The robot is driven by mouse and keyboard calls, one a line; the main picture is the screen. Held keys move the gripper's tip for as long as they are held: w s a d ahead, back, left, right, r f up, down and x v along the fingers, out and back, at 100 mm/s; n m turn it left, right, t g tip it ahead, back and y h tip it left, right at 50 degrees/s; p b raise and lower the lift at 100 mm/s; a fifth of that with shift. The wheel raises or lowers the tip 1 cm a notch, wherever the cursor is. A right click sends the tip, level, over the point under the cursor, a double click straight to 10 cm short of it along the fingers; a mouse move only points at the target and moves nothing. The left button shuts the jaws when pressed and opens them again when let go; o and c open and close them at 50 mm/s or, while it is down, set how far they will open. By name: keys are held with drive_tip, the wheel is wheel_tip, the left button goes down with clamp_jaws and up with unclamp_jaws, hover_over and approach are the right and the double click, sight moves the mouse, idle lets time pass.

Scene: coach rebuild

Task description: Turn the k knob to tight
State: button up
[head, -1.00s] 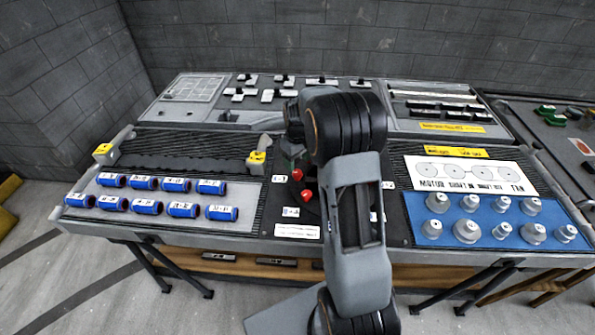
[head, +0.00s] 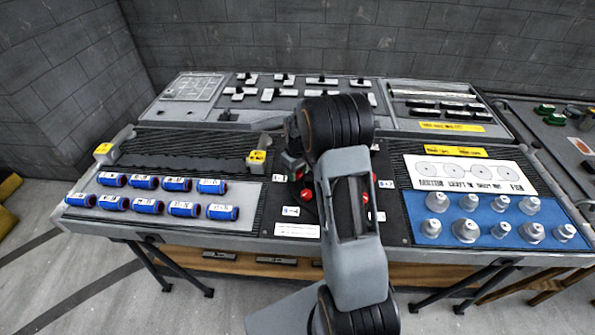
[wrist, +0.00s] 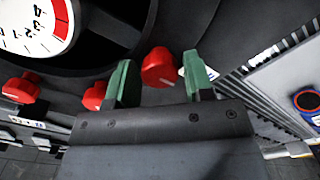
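Several red knobs sit on the black middle panel (head: 395,222). In the head view, one red knob (head: 306,194) is clear beside my arm, and another (head: 365,197) shows through it. Their small labels are too blurred to read, so I cannot tell which is the k knob. My gripper (wrist: 161,80), with green fingertips, is open. In the wrist view a red knob (wrist: 158,67) shows in the gap between the fingertips, with space visible on both sides. Two more red knobs (wrist: 20,87) (wrist: 95,95) lie left of it. My arm hides much of the panel.
A dial with a red band (wrist: 35,22) is at the wrist view's upper left. Blue cylinders (head: 176,184) lie on the left panel. Grey knobs (head: 465,231) stand on the blue right panel (head: 405,205). A yellow-tagged clamp (head: 257,157) is just left of my gripper.

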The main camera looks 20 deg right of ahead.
drive_tip(key=c, duration=0.6)
drive_tip(key=shift+m, duration=0.4)
drive_tip(key=m+b, duration=0.1)
drive_tip(key=m, duration=0.2)
drive_tip(key=shift+m, duration=0.4)
drive_tip(key=m+b, duration=0.1)
drive_tip(key=m, duration=0.3)
drive_tip(key=shift+m, duration=0.3)
drive_tip(key=m+b, duration=0.1)
drive_tip(key=m, duration=0.7)
drive_tip(key=shift+m+b, duration=0.3)
drive_tip(key=shift+m, duration=0.3)
